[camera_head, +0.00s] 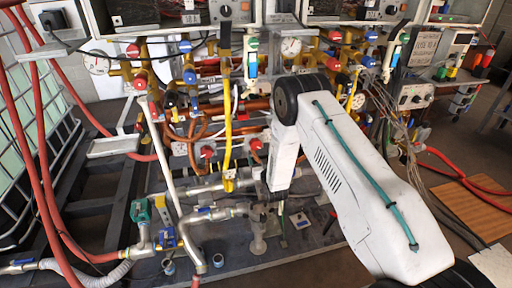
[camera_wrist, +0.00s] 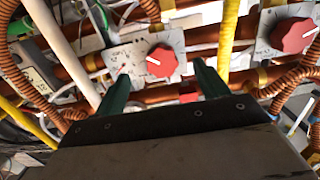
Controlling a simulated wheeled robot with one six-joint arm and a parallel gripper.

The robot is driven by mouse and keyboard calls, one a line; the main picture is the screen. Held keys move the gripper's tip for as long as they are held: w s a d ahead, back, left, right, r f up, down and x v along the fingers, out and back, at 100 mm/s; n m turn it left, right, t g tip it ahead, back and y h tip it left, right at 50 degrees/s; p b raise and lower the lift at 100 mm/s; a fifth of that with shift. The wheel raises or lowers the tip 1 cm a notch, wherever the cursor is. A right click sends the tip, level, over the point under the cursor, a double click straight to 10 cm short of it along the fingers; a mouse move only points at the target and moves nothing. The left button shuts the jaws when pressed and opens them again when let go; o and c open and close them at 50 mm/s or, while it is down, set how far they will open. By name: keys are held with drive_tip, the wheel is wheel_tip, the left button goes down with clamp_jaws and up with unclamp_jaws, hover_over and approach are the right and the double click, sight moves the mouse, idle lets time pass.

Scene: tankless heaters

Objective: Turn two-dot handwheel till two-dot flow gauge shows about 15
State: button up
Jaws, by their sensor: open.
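In the wrist view, my gripper (camera_wrist: 161,85) is open, its two green fingers apart. A red handwheel (camera_wrist: 161,62) with a white pointer mark sits on a pale plate (camera_wrist: 136,44) beyond and between the fingertips, with nothing gripped. A second red handwheel (camera_wrist: 293,35) is at the right. The head view shows red handwheels (camera_head: 207,152) and (camera_head: 256,144) low on the pipework; I cannot tell which has two dots. Round white gauges show at left (camera_head: 97,65) and centre (camera_head: 291,47); their dots and readings are too small to read. My gripper is not clearly visible there.
Copper pipes (camera_wrist: 205,52), a yellow hose (camera_wrist: 228,35) and a white pipe (camera_wrist: 65,45) run close around the fingers. In the head view, red hoses (camera_head: 35,150) hang at left and a yellow hose (camera_head: 227,120) stands near the handwheels.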

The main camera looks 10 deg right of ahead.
sight(256, 146)
drive_tip(key=shift+t, duration=0.4)
drive_tip(key=w, duration=0.2)
drive_tip(key=w+r, duration=0.1)
drive_tip(key=w, duration=0.4)
drive_tip(key=shift+w+r, duration=0.2)
drive_tip(key=shift+w, duration=0.2)
drive_tip(key=c, duration=1)
